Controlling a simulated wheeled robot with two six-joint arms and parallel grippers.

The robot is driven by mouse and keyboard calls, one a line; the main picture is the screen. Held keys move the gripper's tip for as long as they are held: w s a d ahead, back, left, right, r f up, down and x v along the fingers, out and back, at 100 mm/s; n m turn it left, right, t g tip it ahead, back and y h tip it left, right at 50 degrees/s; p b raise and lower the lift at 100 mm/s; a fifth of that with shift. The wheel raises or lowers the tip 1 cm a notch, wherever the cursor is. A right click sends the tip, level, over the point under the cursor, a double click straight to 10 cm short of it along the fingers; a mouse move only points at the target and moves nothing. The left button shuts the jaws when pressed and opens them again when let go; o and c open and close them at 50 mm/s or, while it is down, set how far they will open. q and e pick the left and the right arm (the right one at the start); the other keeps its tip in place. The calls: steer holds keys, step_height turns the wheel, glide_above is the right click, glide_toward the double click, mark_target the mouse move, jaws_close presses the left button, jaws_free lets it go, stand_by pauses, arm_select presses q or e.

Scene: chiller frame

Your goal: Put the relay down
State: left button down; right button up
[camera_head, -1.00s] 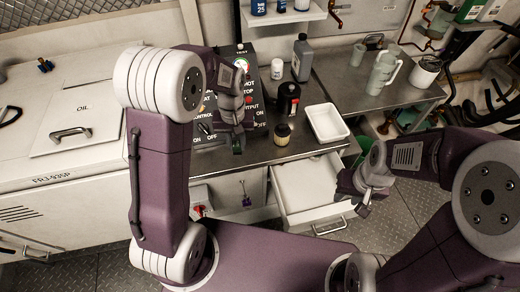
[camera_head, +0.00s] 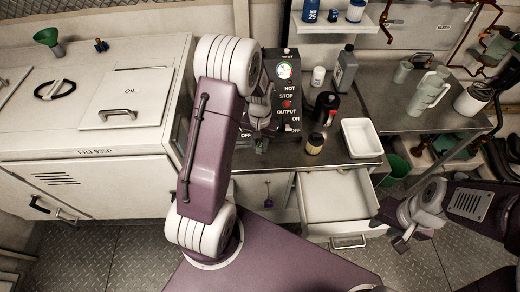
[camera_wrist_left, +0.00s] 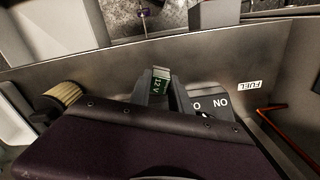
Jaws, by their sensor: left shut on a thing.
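In the head view my left gripper (camera_head: 262,146) is at the bench's front, before the control panel; the relay is hard to make out there. I cannot tell whether the relay touches the bench. My right gripper (camera_head: 402,242) hangs low at the right, right of the open drawer; its finger opening is unclear.
An open drawer (camera_head: 338,196) juts out below the bench. A FUEL label (camera_wrist_left: 250,85) shows nearby.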

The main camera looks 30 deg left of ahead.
mark_target(260, 151)
arm_select(q)
step_height(260, 151, down, 4)
steer(key=shift+s+r, duration=0.1)
steer(key=shift+r, duration=0.05)
steer(key=shift+f, duration=0.2)
steer(key=shift+f, duration=0.1)
steer(key=c, duration=1.2)
jaws_free()
